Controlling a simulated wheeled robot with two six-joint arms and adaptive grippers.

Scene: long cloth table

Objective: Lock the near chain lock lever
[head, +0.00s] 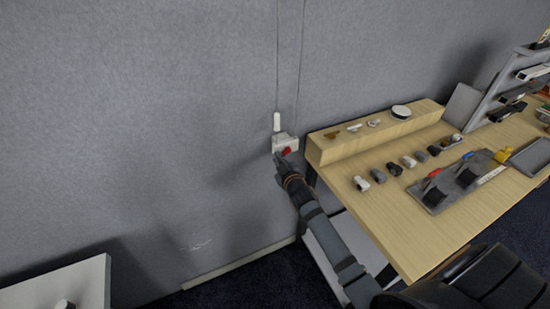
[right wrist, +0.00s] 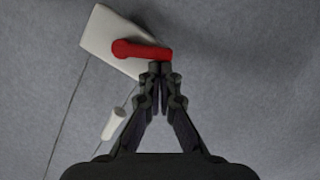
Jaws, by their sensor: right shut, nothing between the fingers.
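The chain lock is a small white box (head: 284,141) on the grey wall panel, left of the wooden table. Its red lever (head: 287,150) shows on the front of the box. In the right wrist view the red lever (right wrist: 142,51) lies roughly crosswise over the white box (right wrist: 107,38). My right gripper (head: 279,158) is shut and empty, just below the lever. In the right wrist view its fingertips (right wrist: 160,68) are at the lever's right end; I cannot tell whether they touch it. My left gripper is not in view.
A white pull (head: 277,122) hangs above the box, with thin cords running up the wall. The wooden table (head: 400,225) at right carries a raised ledge (head: 370,140), several small fittings and a grey plate (head: 460,182). A white surface (head: 60,285) stands at lower left.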

